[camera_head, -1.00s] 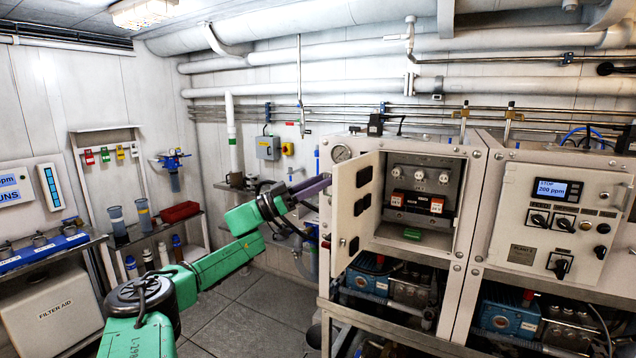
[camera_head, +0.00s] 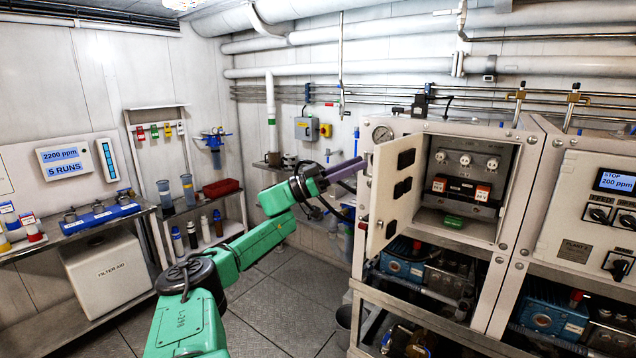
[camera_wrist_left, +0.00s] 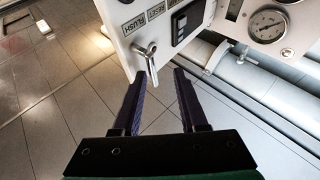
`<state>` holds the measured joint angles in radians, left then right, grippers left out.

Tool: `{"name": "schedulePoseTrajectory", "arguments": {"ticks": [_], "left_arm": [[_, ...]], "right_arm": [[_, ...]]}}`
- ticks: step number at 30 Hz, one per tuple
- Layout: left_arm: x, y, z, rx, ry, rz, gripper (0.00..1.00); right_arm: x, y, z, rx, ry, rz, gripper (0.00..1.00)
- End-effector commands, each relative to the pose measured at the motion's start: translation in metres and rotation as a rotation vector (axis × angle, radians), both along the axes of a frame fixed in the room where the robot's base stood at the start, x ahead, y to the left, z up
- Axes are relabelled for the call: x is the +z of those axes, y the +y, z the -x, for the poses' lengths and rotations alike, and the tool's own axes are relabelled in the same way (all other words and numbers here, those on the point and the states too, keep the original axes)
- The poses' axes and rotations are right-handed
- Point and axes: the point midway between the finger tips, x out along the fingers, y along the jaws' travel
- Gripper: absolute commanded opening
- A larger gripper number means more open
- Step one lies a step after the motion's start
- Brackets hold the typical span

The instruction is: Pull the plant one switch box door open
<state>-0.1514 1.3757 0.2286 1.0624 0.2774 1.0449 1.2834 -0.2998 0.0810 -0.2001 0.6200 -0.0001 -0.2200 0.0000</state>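The plant one switch box door (camera_head: 392,190) stands swung wide open on the left side of its box (camera_head: 462,185), whose inside is exposed. Its outer face faces left, away from the head camera; the wrist view shows that face (camera_wrist_left: 185,12) with labels, a dark display and a metal handle (camera_wrist_left: 147,60). My left gripper (camera_head: 362,165) is beside the door's outer side. In the wrist view my left gripper (camera_wrist_left: 157,75) is open, its two dark fingers apart and nothing between them. The handle is just beyond the fingertips. My right gripper is not in view.
The neighbouring closed panel (camera_head: 590,215) with display and knobs stands at the right. Blue pumps (camera_head: 403,262) sit below the boxes. A pressure gauge (camera_head: 381,134) is above the door. Open floor (camera_head: 285,290) lies left of the frame; shelves and a bench (camera_head: 100,225) line the left wall.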

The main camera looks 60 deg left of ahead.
Motion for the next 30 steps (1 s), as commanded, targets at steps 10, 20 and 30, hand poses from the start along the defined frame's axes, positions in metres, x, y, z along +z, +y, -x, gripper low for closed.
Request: {"name": "schedulePoseTrajectory", "arguments": {"ticks": [10,20,30], "left_arm": [[-0.037,0.032,0.064,0.011,0.007,0.005,0.42],[-0.05,0.049,0.105,0.005,0.005,0.002,0.42],[-0.049,0.049,0.105,0.005,0.005,0.001,0.42]], "right_arm": [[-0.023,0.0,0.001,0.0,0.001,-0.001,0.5],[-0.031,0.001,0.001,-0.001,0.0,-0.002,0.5],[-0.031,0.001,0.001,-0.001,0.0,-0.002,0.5]]}}
